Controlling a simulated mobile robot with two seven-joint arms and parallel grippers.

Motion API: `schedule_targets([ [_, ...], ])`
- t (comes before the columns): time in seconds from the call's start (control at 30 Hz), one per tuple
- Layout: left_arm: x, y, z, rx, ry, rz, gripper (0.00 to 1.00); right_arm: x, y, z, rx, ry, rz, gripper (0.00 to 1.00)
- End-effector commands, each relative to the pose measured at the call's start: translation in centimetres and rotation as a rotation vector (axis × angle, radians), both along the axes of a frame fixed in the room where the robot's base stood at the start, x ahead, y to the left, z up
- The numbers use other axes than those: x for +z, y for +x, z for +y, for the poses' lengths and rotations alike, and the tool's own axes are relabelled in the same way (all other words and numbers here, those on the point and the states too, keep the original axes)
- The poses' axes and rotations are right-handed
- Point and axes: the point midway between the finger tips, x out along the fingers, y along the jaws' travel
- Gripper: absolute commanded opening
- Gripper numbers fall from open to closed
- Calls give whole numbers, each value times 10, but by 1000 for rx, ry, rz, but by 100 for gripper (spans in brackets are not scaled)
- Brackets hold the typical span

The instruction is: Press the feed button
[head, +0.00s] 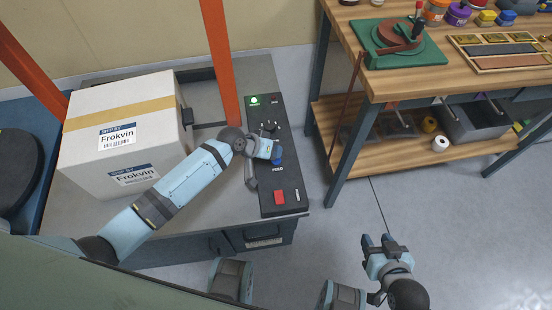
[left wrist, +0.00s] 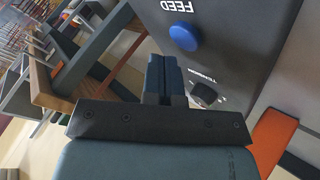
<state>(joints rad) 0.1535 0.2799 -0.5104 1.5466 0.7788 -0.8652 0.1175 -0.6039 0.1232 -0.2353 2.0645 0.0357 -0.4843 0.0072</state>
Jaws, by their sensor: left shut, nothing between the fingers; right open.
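The feed button is a round blue knob (left wrist: 183,38) on a dark control panel (left wrist: 240,50), beside a white FEED label (left wrist: 174,6). In the head view the panel (head: 284,190) lies along the right side of the grey bench, and the blue button (head: 277,160) is partly hidden by my left gripper. My left gripper (head: 276,151) is over the panel just by the button, shut and empty. In the left wrist view its closed fingers (left wrist: 165,75) point towards the panel, a little short of the button in the picture; contact is not visible. My right gripper (head: 381,242) is open and empty over the floor.
A red button (head: 280,197), a green-lit button (head: 254,101) and a knob marked TENSION (left wrist: 207,93) are also on the panel. A white Frokvin box (head: 85,145) stands left of the panel, near orange posts (head: 220,60). A wooden workbench (head: 380,90) stands right.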

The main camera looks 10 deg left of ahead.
Motion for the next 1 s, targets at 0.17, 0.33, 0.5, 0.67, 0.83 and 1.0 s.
schedule_targets([
  [0.17, 0, 0, 0, 0, 0, 0, 0, 1, 1, 1, -2, 4, -2, 45],
  [0.33, 0, 0, 0, 0, 0, 0, 0, 1, 1, 2, -4, 6, -1, 45],
  [0.5, 0, 0, 0, 0, 0, 0, 0, 1, 1, 2, -4, 6, -1, 45],
  [0.67, 0, 0, 0, 0, 0, 0, 0, 0, 0, 2, -3, 5, 2, 45],
  [0.83, 0, 0, 0, 0, 0, 0, 0, -1, -2, 1, -1, 2, 5, 45],
  [1.0, -2, 0, 0, 0, 0, 0, 0, -2, -3, 0, 3, -2, 5, 45],
])
